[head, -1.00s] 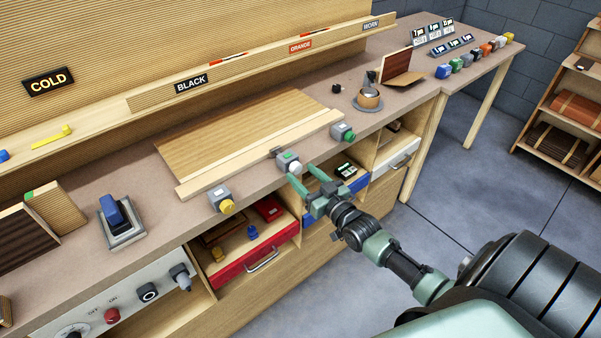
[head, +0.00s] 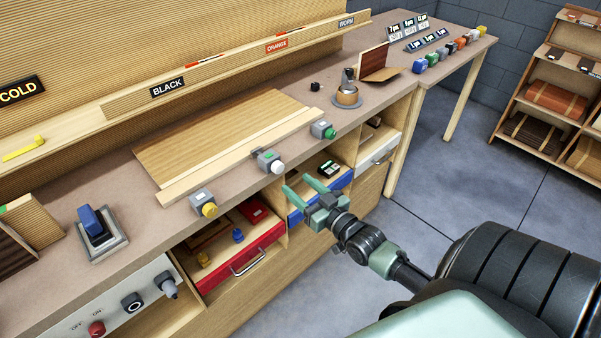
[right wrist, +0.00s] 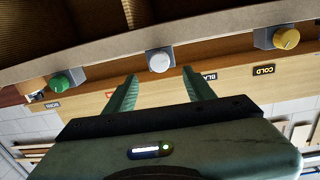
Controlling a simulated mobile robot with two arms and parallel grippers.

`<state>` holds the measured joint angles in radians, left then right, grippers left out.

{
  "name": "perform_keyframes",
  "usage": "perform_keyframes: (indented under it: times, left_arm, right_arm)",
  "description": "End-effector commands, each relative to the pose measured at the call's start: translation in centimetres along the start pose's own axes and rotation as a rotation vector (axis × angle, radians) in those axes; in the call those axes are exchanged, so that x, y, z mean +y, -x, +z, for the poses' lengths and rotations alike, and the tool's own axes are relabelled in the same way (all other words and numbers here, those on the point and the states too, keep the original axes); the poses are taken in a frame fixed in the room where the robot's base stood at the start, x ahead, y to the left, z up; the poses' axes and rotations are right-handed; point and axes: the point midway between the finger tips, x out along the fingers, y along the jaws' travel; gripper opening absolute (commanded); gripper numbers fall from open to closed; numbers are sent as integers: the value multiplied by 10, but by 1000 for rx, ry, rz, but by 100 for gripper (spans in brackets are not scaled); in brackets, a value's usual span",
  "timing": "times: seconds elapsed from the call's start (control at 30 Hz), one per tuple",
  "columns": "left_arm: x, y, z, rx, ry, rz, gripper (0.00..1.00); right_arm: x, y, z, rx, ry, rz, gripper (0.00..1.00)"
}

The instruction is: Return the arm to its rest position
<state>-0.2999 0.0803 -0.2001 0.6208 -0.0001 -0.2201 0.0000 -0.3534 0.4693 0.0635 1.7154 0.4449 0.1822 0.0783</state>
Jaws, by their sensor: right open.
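My right gripper (head: 303,189) is in the head view, its green fingers spread and empty. It is in front of the bench's front edge, below and a little right of the grey box with the white knob (head: 277,167). A clear gap shows between fingers and knob. In the right wrist view the two fingers (right wrist: 160,90) stand apart with nothing between them, and the white knob (right wrist: 159,61) shows beyond them. My left gripper is not in view.
A yellow knob (head: 209,210) and a green knob (head: 328,133) sit along the bench edge. The red drawer (head: 237,267) stands open below, and the blue drawer (head: 322,199) is near my right gripper. Open floor (head: 480,190) lies to the right.

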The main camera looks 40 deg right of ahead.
Motion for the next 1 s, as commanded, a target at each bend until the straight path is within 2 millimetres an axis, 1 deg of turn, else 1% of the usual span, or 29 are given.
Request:
perform_keyframes:
  times: [0.47, 0.57, 0.63, 0.67, 0.77, 0.8, 0.87, 0.9, 0.97, 1.0]
  left_arm:
    - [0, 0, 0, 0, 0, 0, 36]
    - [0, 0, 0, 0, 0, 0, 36]
    - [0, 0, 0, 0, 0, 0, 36]
    - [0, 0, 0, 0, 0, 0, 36]
    - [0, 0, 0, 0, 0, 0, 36]
    - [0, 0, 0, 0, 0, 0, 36]
    - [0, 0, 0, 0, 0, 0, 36]
    - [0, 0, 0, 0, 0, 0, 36]
    - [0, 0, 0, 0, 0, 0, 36]
    - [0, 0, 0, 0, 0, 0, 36]
  right_arm:
    - [0, 0, 0, 0, 0, 0, 54]
    - [1, 1, 10, -21, 1, 6, 54]
    - [3, 5, 32, -64, 3, 18, 54]
    - [4, 7, 46, -92, 5, 25, 54]
    - [7, 23, 108, -220, 16, 51, 54]
    - [6, 32, 136, -281, 23, 60, 54]
    - [4, 50, 180, -378, 34, 71, 54]
    - [2, 63, 208, -441, 40, 76, 54]
    - [-4, 86, 248, -537, 50, 79, 54]
    - [-8, 102, 274, -603, 57, 79, 54]
